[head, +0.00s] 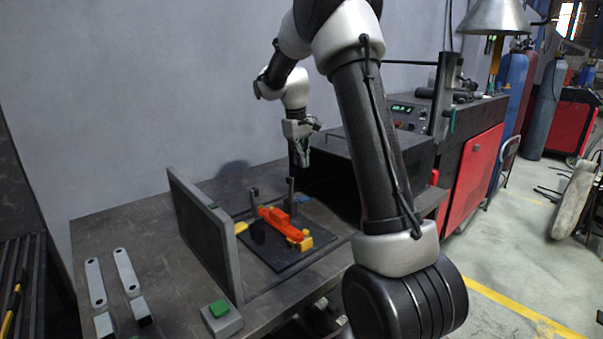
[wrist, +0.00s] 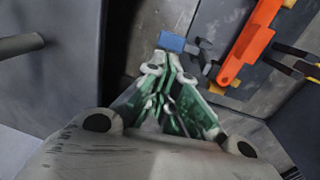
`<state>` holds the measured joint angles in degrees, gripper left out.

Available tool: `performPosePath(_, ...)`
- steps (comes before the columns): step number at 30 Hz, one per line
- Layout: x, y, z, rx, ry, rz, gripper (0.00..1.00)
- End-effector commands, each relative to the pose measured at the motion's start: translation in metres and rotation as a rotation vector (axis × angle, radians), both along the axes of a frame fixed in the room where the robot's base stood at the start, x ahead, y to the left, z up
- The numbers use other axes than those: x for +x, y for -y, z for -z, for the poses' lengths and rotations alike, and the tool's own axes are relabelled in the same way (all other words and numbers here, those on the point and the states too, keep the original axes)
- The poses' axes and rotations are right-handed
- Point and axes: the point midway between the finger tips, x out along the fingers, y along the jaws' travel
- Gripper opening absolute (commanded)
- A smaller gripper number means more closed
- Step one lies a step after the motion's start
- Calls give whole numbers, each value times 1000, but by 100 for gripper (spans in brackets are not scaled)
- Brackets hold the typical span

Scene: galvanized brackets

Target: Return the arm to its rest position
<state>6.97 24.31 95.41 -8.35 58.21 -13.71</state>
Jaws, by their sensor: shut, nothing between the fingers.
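My arm reaches over the workbench in the head view, bent at the elbow. My gripper (head: 303,158) hangs above the back of the bench with its fingers pointing down. In the wrist view its green-and-grey fingers (wrist: 170,75) are together with nothing between them. An orange clamp-like piece with yellow ends (head: 279,222) lies on a dark plate (head: 262,251) below and in front of the gripper, apart from it. The orange piece also shows at the upper right of the wrist view (wrist: 247,45). A small blue block (wrist: 172,42) shows just beyond the fingertips.
A grey upright panel (head: 203,238) stands left of the plate. A dark open box (head: 335,185) is to its right, partly behind my arm. Two galvanized brackets (head: 96,285) (head: 127,275) and a green button (head: 219,309) sit at the bench's front left. A red cabinet (head: 470,180) stands right.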

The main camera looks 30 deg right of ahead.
Motion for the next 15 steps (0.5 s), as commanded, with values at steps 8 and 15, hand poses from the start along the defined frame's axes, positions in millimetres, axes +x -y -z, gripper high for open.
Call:
performPosePath(8, 0, -1, -8, 0, 1, 8, 0)
performPosePath(15, -54, -15, 19, 40, -64, 118, 0)
